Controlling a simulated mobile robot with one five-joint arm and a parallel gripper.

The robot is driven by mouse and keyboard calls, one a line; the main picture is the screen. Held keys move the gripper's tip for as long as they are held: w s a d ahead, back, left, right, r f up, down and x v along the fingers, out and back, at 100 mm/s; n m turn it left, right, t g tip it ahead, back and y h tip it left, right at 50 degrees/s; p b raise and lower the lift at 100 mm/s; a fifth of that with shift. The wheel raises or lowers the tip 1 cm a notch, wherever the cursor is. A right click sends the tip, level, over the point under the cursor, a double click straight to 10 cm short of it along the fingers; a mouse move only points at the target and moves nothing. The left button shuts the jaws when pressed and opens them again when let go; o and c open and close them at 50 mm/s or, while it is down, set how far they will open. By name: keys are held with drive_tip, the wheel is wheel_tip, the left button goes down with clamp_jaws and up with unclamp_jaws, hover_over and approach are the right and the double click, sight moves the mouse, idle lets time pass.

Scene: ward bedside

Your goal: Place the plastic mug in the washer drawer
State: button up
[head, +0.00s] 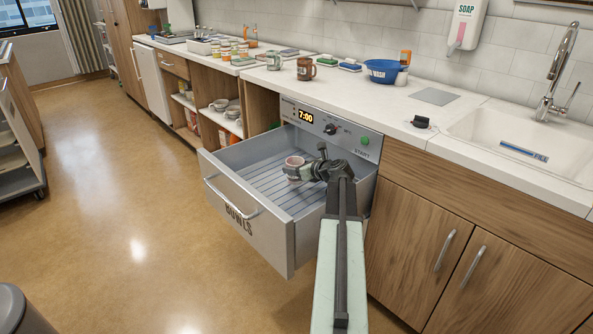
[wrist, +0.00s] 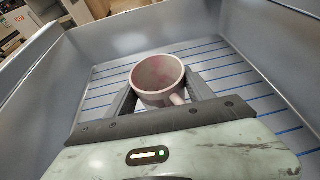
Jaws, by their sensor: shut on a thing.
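The plastic mug (head: 294,161) is pale pink and shows over the open washer drawer (head: 236,207) in the head view. The drawer front is lettered BOWLS, and its grey basket has a slatted floor. My gripper (head: 300,172) is shut on the mug. In the wrist view the mug (wrist: 158,78) is upright between the fingers of my gripper (wrist: 158,92), its handle toward me. The drawer floor (wrist: 108,72) with blue lines lies behind and below it. I cannot tell whether the mug's base touches the floor.
The washer panel (head: 330,128) reads 7:00 above the drawer. On the counter stand a brown mug (head: 306,69), a blue bowl (head: 382,71) and several jars (head: 226,49). A sink (head: 530,140) is at right. The drawer around the mug looks empty.

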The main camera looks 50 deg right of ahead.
drive_tip(key=shift+f+b, duration=0.65)
drive_tip(key=o, duration=1.4)
drive_tip(key=shift+r, duration=0.1)
drive_tip(key=shift+c, duration=0.2)
drive_tip(key=shift+s+a+r+p, duration=0.1)
drive_tip(key=shift+s+r+p, duration=0.1)
drive_tip(key=shift+r+p, duration=0.35)
drive_tip(key=shift+s+r+p, duration=0.15)
drive_tip(key=shift+r+p, duration=0.3)
drive_tip(key=shift+p, duration=0.1)
drive_tip(key=p+v, duration=0.3)
drive_tip(key=v, duration=0.8)
drive_tip(key=shift+f+p, duration=0.2)
drive_tip(key=shift+p, duration=0.15)
drive_tip(key=shift+s, duration=0.1)
